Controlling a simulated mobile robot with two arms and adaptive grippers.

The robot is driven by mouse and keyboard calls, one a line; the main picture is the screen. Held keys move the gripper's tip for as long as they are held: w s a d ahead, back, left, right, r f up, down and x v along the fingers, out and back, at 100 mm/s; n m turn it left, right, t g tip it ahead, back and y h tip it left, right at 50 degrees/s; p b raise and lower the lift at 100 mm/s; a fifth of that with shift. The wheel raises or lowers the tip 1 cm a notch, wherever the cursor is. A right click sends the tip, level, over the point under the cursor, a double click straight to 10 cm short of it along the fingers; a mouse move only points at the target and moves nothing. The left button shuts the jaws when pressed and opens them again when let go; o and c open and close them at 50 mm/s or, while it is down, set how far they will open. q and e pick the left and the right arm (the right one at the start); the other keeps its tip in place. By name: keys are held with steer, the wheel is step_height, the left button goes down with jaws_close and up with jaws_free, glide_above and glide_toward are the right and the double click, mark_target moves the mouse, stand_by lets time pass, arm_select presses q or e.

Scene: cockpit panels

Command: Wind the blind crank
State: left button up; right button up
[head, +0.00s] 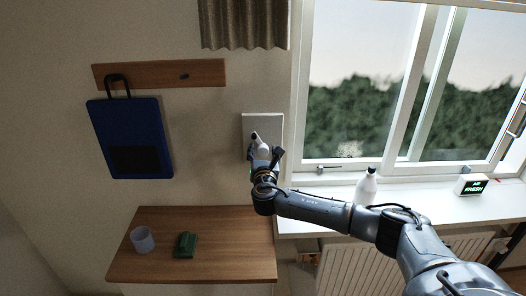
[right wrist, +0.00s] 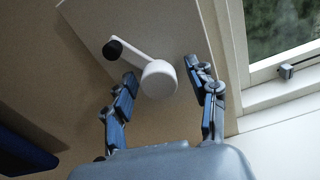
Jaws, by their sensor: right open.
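The blind crank (right wrist: 158,79) is white, with a round hub, a thin arm and a black knob (right wrist: 113,48) at the arm's upper left end. It is mounted on a pale wall panel (right wrist: 183,22). The panel also shows in the head view (head: 262,121), left of the window, with the crank partly hidden by my gripper. My right gripper (right wrist: 160,73) is open, with one finger on each side of the hub. I see gaps beside the hub; whether any finger touches it is unclear. My left gripper is not in view.
The window sill (head: 415,205) holds a white bottle (head: 366,188) and a small display clock (head: 472,186). A wooden cabinet top (head: 205,265) below holds a cup (head: 142,240) and a green object (head: 185,245). A blue bag (head: 130,120) hangs from a wooden rail (head: 150,75). A curtain (head: 243,25) hangs above.

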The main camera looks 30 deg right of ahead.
steer(key=c, duration=1.2)
steer(key=shift+o, duration=0.2)
steer(key=m+b, duration=0.2)
steer(key=m, duration=0.1)
steer(key=shift+f, duration=0.15)
steer(key=m+b, duration=0.4)
steer(key=m, duration=0.1)
steer(key=shift+m, duration=0.4)
steer(key=m+b, duration=0.2)
steer(key=m, duration=0.2)
steer(key=shift+r+m+b, duration=0.2)
steer(key=shift+m+b, duration=0.85)
steer(key=shift+m, duration=0.95)
